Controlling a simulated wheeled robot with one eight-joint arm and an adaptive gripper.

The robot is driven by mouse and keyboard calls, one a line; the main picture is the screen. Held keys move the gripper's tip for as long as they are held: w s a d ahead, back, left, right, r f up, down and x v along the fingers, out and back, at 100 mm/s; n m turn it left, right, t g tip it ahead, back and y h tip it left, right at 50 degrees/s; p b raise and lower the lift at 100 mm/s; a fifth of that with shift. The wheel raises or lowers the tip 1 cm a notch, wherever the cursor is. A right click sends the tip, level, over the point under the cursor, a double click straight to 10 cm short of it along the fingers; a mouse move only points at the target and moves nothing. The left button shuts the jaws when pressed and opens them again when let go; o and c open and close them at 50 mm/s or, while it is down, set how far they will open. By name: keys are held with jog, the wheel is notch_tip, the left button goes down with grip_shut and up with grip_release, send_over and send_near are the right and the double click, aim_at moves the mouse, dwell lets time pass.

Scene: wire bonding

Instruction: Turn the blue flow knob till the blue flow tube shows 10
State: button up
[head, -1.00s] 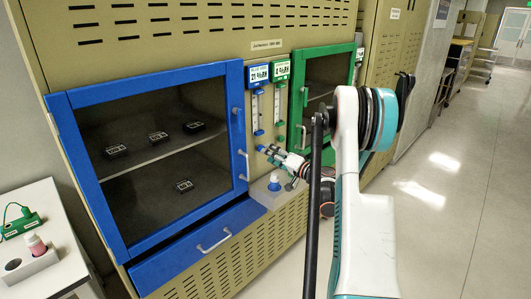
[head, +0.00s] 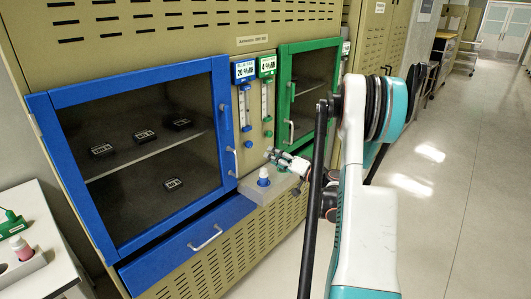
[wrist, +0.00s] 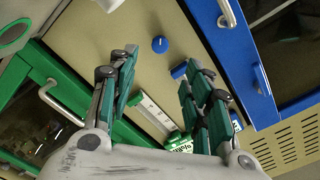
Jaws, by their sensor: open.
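The blue flow knob (head: 248,144) is on the tan panel between the blue and green cabinet doors. In the wrist view the round blue knob (wrist: 159,44) lies just beyond the fingertips, between their lines, with clear space around it. The blue flow tube (head: 246,106) stands above it, under a blue display (head: 245,71) that seems to read 20 %RH; the float level is too small to read. In the wrist view a finger hides most of this tube. My gripper (head: 273,154) is open and empty, right of the knob and apart from it; its spread fingers (wrist: 158,66) show from the wrist.
A green display (head: 267,65) and second flow tube (head: 266,100) are close on the right. The blue door handle (head: 232,162) and green door handle (head: 291,132) stick out on either side.

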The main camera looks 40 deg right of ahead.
aim_at(251, 145)
jog(key=w+n, duration=0.3)
jog(key=w, duration=0.1)
jog(key=w+n, duration=0.2)
jog(key=w, duration=0.2)
jog(key=w+n+b, duration=0.1)
jog(key=w+n, duration=0.2)
jog(key=w, duration=0.1)
jog(key=shift+a+n, duration=0.3)
jog(key=shift+a, duration=0.1)
jog(key=shift+c, duration=0.5)
jog(key=c, duration=1)
